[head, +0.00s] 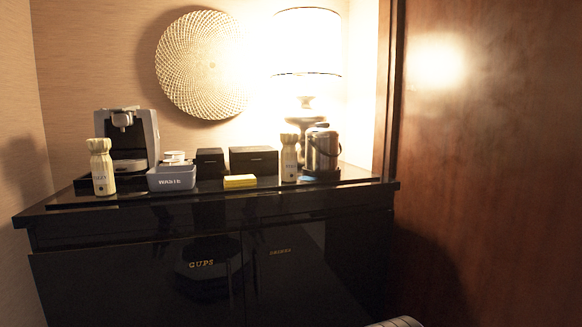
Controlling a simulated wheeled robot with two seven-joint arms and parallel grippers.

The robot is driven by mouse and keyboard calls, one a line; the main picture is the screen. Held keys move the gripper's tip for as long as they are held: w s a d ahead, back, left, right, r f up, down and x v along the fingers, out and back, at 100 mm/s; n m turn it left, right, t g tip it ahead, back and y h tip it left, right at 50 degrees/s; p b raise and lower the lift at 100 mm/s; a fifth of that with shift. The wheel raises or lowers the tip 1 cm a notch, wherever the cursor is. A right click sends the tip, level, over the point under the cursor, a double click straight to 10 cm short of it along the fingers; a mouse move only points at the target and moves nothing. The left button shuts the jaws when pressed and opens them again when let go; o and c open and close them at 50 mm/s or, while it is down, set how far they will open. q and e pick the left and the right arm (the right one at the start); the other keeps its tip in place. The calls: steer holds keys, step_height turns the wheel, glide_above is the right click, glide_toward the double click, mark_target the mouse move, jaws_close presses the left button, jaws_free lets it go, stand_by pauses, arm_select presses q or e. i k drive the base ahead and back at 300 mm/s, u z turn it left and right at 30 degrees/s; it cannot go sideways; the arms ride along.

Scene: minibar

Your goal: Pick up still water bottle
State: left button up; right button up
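Two similar cream bottles with pale caps stand upright on the dark cabinet top. One bottle (102,172) is at the left, in front of the coffee machine. The other bottle (289,162) is right of centre, beside the metal ice bucket. Both carry small dark lettering that is too small to read surely, so I cannot tell which one is the still water. Neither of my grippers is in view. A small pale striped part at the bottom edge may be part of my arm.
The black cabinet (120,260) has fronts marked CUPS and DRINKS. On top are a coffee machine (130,140), a grey WASTE bin (171,179), black boxes (253,160), a yellow item (240,182), an ice bucket (321,150) and a lit lamp (307,45). A wooden panel (490,180) stands right.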

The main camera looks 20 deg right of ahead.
mark_target(289, 154)
steer(key=k, duration=0.6)
steer(key=z, duration=0.65)
steer(key=i, duration=1)
steer(key=z, duration=0.5)
